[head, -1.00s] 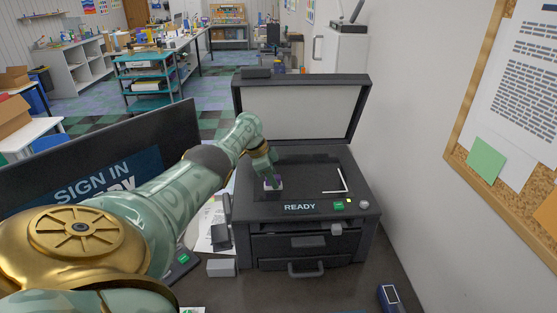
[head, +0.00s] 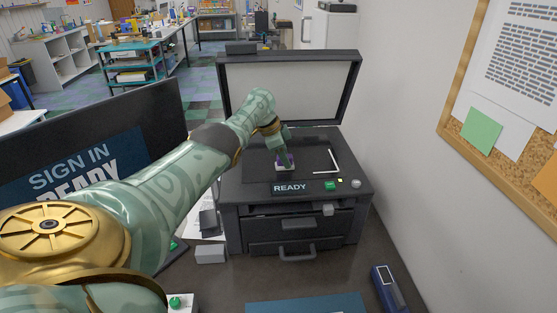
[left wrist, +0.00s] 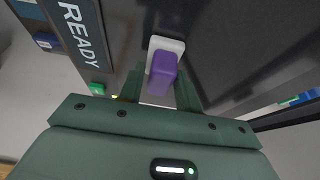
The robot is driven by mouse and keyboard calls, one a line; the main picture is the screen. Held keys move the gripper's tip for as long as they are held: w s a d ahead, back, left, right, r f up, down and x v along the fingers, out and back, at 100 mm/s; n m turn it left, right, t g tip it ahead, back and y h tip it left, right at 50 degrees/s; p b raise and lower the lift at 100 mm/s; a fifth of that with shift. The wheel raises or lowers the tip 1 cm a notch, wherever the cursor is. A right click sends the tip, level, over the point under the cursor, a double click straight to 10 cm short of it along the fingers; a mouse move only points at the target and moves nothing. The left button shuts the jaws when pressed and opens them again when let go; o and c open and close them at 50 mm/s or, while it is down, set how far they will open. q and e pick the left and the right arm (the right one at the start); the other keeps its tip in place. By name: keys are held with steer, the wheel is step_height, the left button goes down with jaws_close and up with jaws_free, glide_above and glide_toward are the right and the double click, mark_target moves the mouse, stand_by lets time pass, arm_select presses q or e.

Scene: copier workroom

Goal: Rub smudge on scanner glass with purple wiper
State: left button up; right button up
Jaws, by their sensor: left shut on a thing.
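The purple wiper (head: 291,160) has a purple grip and a white pad. It stands pad down at the front of the dark scanner glass (head: 310,152), behind the READY label; I cannot tell how firmly the pad touches. My left gripper (head: 284,158) is shut on the wiper's grip. In the left wrist view the purple wiper (left wrist: 163,72) sits between the fingers of my left gripper (left wrist: 160,82), with its white pad at the far end. I cannot make out a smudge on the glass. My right gripper is not in view.
The scanner lid (head: 290,90) stands open behind the glass. A white corner mark (head: 335,165) is on the right of the glass. A SIGN IN screen (head: 90,160) stands left, under my arm. A wall with a corkboard (head: 470,125) is on the right. A blue stapler-like object (head: 388,288) lies front right.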

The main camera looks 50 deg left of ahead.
arm_select(q)
steer(key=shift+w+d+f+b, duration=0.25)
steer(key=shift+w+d+b, duration=0.2)
steer(key=shift+w+b, duration=0.15)
steer(key=shift+w+d+f+b, duration=0.2)
steer(key=shift+w+d+b, duration=0.25)
steer(key=shift+w, duration=0.1)
steer(key=shift+w+d+r, duration=0.15)
steer(key=shift+d+r, duration=0.05)
steer(key=shift+r, duration=0.15)
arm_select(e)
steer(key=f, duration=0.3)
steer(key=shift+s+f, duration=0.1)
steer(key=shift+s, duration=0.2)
arm_select(q)
steer(key=shift+r, duration=0.1)
steer(key=shift+r+p, duration=0.4)
steer(key=shift+r, duration=0.3)
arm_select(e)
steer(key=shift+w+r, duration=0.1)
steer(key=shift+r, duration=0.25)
arm_select(q)
steer(key=shift+r, duration=0.55)
steer(key=shift+r+p, duration=0.65)
steer(key=shift+r, duration=0.3)
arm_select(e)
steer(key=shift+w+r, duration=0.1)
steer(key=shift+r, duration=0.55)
